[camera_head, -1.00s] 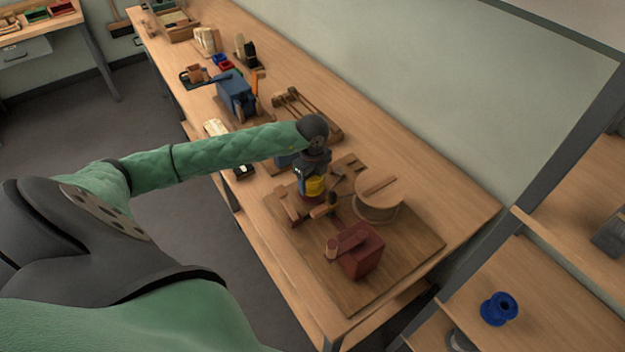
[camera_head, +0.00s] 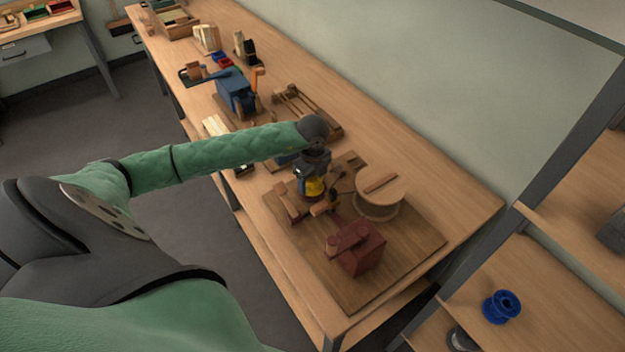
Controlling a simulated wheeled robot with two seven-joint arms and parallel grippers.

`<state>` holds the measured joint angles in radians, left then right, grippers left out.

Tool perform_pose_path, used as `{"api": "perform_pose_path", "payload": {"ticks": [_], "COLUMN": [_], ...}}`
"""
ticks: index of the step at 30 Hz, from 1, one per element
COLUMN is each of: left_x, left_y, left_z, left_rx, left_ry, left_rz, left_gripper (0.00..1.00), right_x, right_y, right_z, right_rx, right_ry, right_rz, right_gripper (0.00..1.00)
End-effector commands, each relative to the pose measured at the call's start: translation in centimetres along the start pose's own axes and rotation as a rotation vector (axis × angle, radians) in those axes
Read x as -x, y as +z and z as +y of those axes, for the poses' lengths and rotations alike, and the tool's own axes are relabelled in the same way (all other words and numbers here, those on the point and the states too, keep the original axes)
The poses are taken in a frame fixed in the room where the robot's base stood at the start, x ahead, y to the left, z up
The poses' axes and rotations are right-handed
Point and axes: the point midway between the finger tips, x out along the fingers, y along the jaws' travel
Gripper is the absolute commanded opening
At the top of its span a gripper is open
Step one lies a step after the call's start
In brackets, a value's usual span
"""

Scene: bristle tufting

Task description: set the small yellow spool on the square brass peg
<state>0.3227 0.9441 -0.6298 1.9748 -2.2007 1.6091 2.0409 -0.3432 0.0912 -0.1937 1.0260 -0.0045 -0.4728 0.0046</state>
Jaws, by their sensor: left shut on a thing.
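The small yellow spool (camera_head: 314,187) is in my left gripper (camera_head: 314,178), which is shut on it. The gripper points down over the left part of the wooden board (camera_head: 360,290) on the bench. The spool is partly covered by the dark gripper. Whether it touches anything below cannot be told. The square brass peg cannot be made out; a small yellowish bit (camera_head: 333,197) shows just right of the spool, too small to identify. My right gripper is not in view.
A large round wooden drum (camera_head: 379,206) stands right of the gripper, close by. A dark red block (camera_head: 358,258) with a handle stands in front. Wooden pieces (camera_head: 288,202) lie at left. A blue spool (camera_head: 501,307) sits on the right shelf. The board's front right is clear.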

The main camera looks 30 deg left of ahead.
Motion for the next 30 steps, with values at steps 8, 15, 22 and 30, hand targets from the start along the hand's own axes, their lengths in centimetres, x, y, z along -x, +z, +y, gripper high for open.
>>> {"api": "perform_pose_path", "payload": {"ticks": [8,15,22,30], "left_x": [0.0,-0.26,-0.54,-0.48], "left_y": [0.0,0.0,0.0,0.0], "left_z": [0.0,-0.01,0.0,0.0], "left_rx": [0.0,0.0,0.0,0.0], "left_ry": [0.0,0.0,0.0,0.0], "left_rz": [0.0,0.0,0.0,0.0], "left_gripper": [0.4,0.4,0.4,0.9], "right_x": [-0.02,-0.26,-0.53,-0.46], "right_y": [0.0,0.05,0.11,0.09], "right_z": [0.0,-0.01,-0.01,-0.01], "right_rx": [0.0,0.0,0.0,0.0], "right_ry": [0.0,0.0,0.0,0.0], "right_rz": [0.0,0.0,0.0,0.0], "right_gripper": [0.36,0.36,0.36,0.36]}}
